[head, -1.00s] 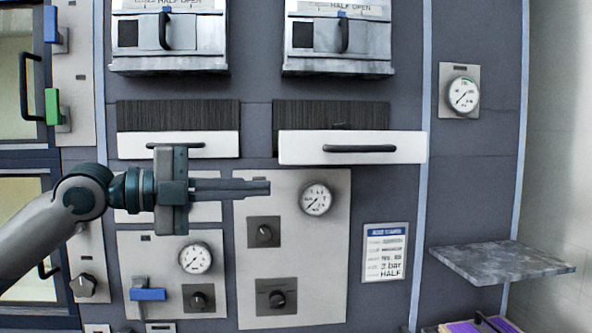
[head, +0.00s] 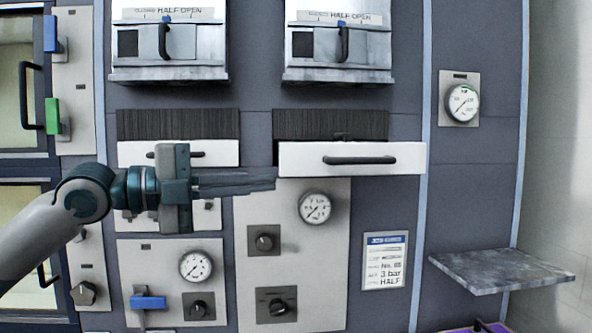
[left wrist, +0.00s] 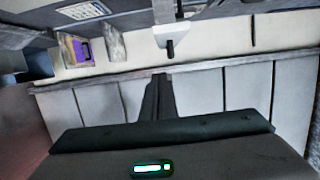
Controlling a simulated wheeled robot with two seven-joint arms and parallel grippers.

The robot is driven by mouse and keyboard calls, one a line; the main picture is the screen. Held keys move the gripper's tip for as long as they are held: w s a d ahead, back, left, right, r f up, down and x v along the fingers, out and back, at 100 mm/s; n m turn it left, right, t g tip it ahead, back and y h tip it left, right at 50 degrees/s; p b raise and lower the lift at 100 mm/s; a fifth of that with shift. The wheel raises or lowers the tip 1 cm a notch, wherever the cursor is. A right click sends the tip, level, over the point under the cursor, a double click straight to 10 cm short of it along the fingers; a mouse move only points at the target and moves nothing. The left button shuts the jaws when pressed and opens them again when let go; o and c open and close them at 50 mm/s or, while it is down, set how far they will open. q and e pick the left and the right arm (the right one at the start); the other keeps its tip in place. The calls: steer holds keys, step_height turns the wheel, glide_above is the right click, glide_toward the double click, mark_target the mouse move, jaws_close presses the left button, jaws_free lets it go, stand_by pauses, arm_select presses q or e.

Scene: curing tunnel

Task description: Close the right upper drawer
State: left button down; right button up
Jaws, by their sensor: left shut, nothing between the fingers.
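The right upper drawer has a white front (head: 296,160) with a dark bar handle (head: 359,160). Its front looks larger than the left drawer's and stands out from the cabinet, so the drawer is open. My left gripper (head: 271,184) is shut and empty, its fingers pointing right. The fingertips appear just below and left of the drawer front's lower left corner; I cannot tell if they touch. In the left wrist view the shut fingers (left wrist: 158,97) point forward, and a pale block with a dark handle shows beyond them, probably the drawer. My right gripper is out of view.
The left drawer front (head: 222,154) is partly behind my left gripper. Two metal hatches (head: 338,55) jut out above. A gauge panel (head: 335,260) is below. A stone-like shelf (head: 500,268) juts out at lower right, above a purple object (head: 470,330).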

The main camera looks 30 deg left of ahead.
arm_select(q)
steer(key=w+d+p, duration=0.2)
steer(key=w+p, duration=0.3)
steer(key=w, duration=0.4)
steer(key=shift+d+p, duration=0.35)
steer(key=shift+d, duration=0.1)
